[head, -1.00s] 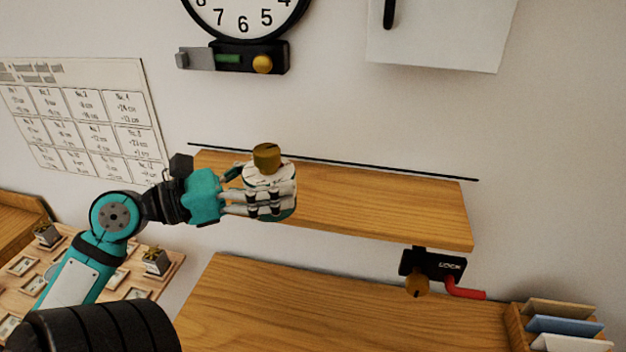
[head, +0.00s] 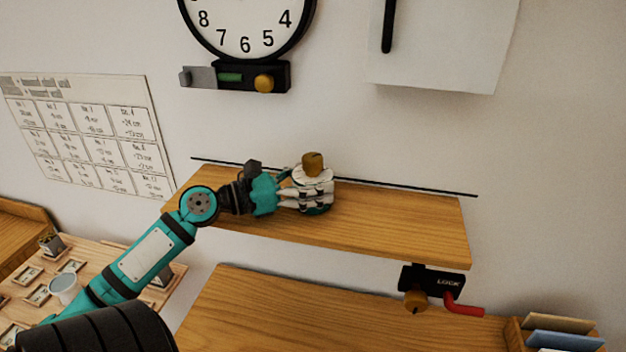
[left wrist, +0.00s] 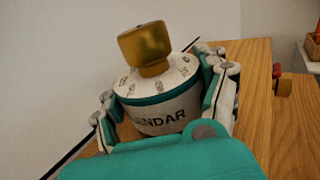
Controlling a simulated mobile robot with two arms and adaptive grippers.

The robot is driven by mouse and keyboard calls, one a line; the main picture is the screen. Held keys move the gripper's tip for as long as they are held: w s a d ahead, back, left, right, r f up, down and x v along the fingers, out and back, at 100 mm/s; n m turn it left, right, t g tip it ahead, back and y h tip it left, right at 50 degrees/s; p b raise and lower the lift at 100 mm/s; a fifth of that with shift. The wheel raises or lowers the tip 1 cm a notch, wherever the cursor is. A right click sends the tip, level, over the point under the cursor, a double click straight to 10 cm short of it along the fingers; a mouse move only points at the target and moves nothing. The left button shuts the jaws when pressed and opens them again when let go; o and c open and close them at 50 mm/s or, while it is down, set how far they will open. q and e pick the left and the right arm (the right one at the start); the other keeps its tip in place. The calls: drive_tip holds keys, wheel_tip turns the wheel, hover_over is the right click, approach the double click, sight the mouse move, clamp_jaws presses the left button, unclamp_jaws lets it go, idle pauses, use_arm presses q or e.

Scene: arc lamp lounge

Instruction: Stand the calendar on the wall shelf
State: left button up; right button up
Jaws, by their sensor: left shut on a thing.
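The calendar (left wrist: 165,108) is a round white body with a teal band, a brass knob on top and lettering ending in "ENDAR" on its side. My left gripper (head: 308,194) is shut on it, with fingers on both sides of the body. In the head view the calendar's brass knob (head: 313,164) shows above the fingers. The calendar is upright or nearly so, over the left-middle part of the wall shelf (head: 400,222). Its underside is hidden, so I cannot tell whether it touches the board. My right gripper is not in view.
A black rail runs along the shelf's back edge. The shelf's right half is clear. A lock box (head: 432,281) with a red lever (head: 463,307) hangs under its right end. A clock (head: 245,25) is on the wall above. A wooden desk (head: 270,315) lies below.

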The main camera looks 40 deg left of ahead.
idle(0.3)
use_arm(q)
drive_tip(key=o, duration=1.2)
drive_tip(key=shift+f, duration=0.15)
drive_tip(key=o, duration=0.4)
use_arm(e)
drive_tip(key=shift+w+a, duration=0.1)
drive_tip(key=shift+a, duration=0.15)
use_arm(q)
drive_tip(key=shift+s, duration=0.1)
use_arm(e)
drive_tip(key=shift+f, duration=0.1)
use_arm(q)
drive_tip(key=b+v, duration=0.3)
drive_tip(key=v, duration=0.7)
drive_tip(key=shift+s+a, duration=0.15)
drive_tip(key=shift+v, duration=0.75)
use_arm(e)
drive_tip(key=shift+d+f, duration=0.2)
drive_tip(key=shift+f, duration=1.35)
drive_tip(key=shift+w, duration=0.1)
